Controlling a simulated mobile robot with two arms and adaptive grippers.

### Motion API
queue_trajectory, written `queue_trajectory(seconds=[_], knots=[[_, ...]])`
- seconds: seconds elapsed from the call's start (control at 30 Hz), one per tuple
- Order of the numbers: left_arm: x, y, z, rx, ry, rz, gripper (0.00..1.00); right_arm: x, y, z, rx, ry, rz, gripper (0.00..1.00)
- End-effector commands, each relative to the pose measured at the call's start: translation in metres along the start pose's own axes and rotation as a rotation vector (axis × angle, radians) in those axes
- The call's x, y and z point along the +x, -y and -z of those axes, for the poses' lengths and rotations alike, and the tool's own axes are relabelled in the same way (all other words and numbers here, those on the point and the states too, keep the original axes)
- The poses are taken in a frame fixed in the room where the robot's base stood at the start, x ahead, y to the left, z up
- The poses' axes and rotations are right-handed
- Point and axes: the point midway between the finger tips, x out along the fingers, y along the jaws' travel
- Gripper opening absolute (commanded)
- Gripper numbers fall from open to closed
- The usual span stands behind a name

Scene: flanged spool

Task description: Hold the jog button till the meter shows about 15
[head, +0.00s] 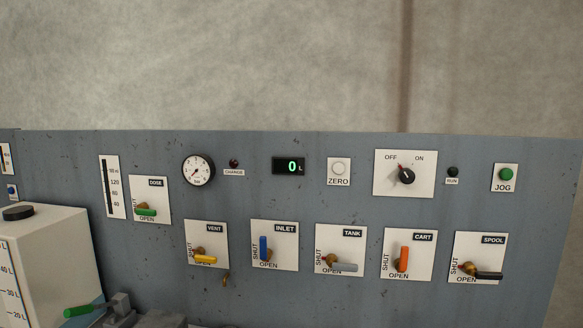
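The jog button (506,174) is a round green button on a white plate labelled JOG, at the right of the grey panel. The digital meter (289,166) is a dark display left of the panel's middle and reads 0 L in green digits. Nothing touches the jog button. Neither of my grippers can be made out in the head view.
The OFF/ON knob (406,175) points toward OFF. The RUN lamp (452,171) is dark. A ZERO button (338,168) sits beside the meter. Several valve levers, including SPOOL (488,275), line the lower panel. A white tank (45,260) stands front left.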

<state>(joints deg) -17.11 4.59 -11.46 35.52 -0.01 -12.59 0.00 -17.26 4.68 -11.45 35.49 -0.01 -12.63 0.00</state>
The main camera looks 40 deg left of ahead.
Motion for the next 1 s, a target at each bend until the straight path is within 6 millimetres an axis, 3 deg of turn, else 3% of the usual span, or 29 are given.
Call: queue_trajectory(seconds=[0.03, 0.33, 1.0], knots=[[0.0000, 0.0002, -0.0005, 0.000, 0.001, 0.000, 0.32, 0.0000, -0.0002, 0.0002, 0.000, 0.000, 0.000, 0.33], [0.0000, 0.0002, -0.0010, 0.000, 0.002, 0.000, 0.00, 0.0000, -0.0002, 0.0006, 0.000, -0.001, 0.000, 0.33], [-0.0001, -0.0001, -0.0018, 0.000, 0.003, 0.000, 0.00, 0.0000, 0.0002, 0.0014, 0.000, -0.002, 0.000, 0.33]])
